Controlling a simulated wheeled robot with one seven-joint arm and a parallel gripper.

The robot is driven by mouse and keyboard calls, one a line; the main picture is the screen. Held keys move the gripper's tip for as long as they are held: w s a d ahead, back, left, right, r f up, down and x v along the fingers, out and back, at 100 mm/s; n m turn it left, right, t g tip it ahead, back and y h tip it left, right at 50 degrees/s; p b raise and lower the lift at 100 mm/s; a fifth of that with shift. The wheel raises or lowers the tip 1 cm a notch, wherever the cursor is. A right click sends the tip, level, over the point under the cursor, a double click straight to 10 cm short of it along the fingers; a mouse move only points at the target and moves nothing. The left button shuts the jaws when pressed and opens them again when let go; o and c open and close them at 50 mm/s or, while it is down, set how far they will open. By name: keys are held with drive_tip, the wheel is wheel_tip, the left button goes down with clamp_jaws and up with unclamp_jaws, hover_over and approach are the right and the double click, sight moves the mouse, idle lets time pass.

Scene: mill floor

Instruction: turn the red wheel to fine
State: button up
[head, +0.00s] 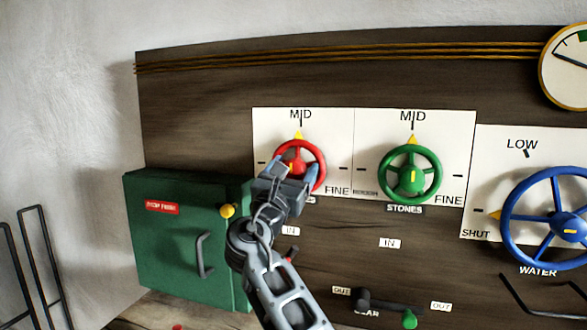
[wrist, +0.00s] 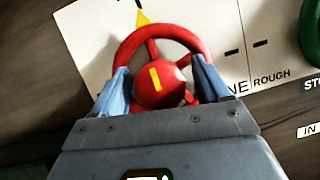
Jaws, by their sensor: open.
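The red wheel (head: 313,153) is mounted on a white plate on the dark wooden panel. Its yellow pointer (head: 298,135) points up at MID; FINE is printed at the plate's lower right. My gripper (head: 294,170) is in front of the wheel and covers its lower left part. In the wrist view the wheel (wrist: 158,33) fills the space between the two blue fingers of my gripper (wrist: 160,92). The fingers are open, one on each side of the yellow-marked hub (wrist: 157,82), near the rim. Whether they touch the rim I cannot tell.
A green wheel (head: 437,163) labelled STONES is to the right, and a blue wheel (head: 510,227) labelled WATER is farther right. A green box (head: 165,255) with a handle and yellow knob stands out at lower left. A lever (head: 385,304) is below.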

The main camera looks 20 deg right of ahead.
drive_tip(key=c, duration=1)
